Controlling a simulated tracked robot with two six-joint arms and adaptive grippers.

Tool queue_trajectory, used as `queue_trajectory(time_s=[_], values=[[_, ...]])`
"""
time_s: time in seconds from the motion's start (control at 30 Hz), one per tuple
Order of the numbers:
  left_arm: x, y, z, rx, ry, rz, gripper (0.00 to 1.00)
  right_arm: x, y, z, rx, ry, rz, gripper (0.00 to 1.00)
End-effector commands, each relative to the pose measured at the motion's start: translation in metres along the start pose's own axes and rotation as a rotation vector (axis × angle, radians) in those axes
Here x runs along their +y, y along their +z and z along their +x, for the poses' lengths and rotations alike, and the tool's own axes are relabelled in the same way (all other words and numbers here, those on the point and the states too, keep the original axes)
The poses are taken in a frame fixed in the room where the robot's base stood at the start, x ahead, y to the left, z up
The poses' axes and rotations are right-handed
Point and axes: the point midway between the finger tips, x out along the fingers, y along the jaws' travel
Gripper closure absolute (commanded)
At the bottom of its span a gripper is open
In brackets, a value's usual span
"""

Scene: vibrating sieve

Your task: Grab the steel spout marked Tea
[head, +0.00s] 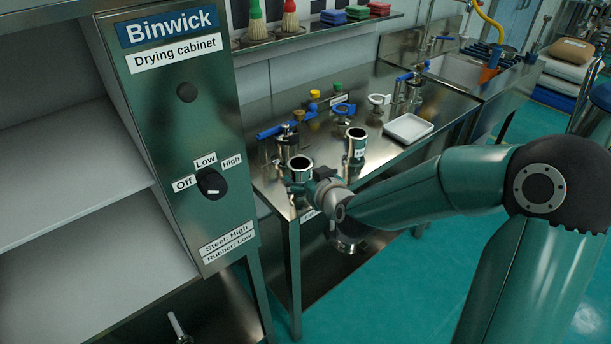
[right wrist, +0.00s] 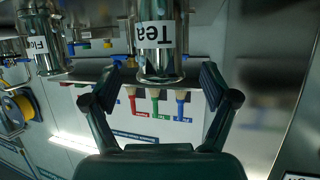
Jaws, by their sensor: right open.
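The steel spout marked Tea (right wrist: 157,38) is a shiny cylinder with a white label. In the right wrist view it appears upside down, just beyond my right gripper's spread fingers (right wrist: 160,84). In the head view the spout (head: 300,165) stands at the near left corner of the steel bench, and my right gripper (head: 306,186) is right in front of it, partly hiding its lower part. The fingers are open; whether they touch it I cannot tell. My left gripper is not in view.
Another steel spout (head: 356,146) stands to the right; its label, partly legible, starts with "Flo" in the right wrist view (right wrist: 41,45). Clamps and a white tray (head: 408,128) lie behind on the bench. The drying cabinet (head: 175,130) stands close at left.

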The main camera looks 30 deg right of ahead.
Motion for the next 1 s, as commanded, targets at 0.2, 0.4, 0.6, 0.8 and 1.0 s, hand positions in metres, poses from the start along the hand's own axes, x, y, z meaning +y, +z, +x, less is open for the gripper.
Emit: queue_trajectory(time_s=[0.2, 0.4, 0.6, 0.8, 1.0], values=[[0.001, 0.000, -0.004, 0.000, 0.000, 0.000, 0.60, 0.000, 0.001, 0.012, -0.001, 0.001, 0.001, 0.15], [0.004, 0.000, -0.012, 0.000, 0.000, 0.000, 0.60, 0.000, 0.003, 0.037, -0.002, 0.001, 0.001, 0.15], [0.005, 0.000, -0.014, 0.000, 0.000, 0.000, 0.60, 0.001, 0.003, 0.054, 0.001, 0.001, 0.001, 0.15], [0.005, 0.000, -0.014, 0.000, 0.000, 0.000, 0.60, 0.001, 0.004, 0.054, 0.001, 0.001, 0.001, 0.15], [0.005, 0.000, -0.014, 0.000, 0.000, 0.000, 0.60, 0.001, 0.004, 0.054, 0.001, 0.002, 0.001, 0.45]])
